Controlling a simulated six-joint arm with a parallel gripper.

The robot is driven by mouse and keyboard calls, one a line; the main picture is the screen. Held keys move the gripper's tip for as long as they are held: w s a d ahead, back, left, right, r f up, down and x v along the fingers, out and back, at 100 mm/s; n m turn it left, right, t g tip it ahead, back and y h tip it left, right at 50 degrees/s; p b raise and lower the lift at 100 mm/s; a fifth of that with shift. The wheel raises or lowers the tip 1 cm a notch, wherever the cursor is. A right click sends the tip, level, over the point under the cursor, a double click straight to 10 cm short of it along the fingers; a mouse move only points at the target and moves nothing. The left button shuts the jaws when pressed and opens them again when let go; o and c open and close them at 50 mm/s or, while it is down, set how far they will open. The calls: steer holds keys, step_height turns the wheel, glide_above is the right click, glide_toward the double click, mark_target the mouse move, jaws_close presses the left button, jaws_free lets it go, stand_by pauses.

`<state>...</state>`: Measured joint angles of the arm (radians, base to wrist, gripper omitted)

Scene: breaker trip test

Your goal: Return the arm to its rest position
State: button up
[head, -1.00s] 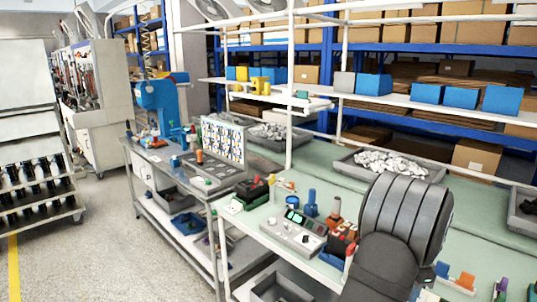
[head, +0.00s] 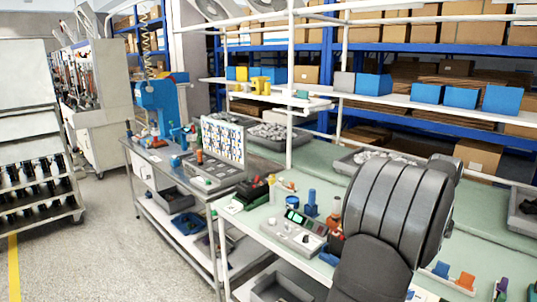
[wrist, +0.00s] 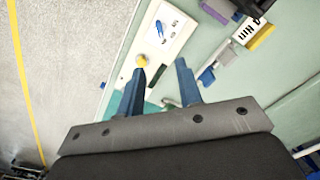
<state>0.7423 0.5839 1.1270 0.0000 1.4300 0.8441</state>
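My arm, with its grey ribbed joint, fills the lower right of the head view and hides part of the green bench (head: 262,222). My gripper is not visible there. In the wrist view my gripper (wrist: 161,65) has its two blue-grey fingers apart, with nothing held between them. A light panel (wrist: 168,28) with a small picture area and a yellow round knob (wrist: 141,61) lies beyond the fingertips.
A grey tester (head: 294,232) with a green screen stands on the bench left of my arm. A blue bottle-like item (head: 311,203) stands behind it. A tray of pale parts (head: 368,158) lies behind my arm. Colored clips (head: 465,281) lie at right.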

step_height(320, 180, down, 16)
steer(key=shift+f, duration=0.25)
steer(key=shift+r+n, duration=0.1)
steer(key=shift+n, duration=0.3)
steer(key=n, duration=0.8)
steer(key=shift+r, duration=3)
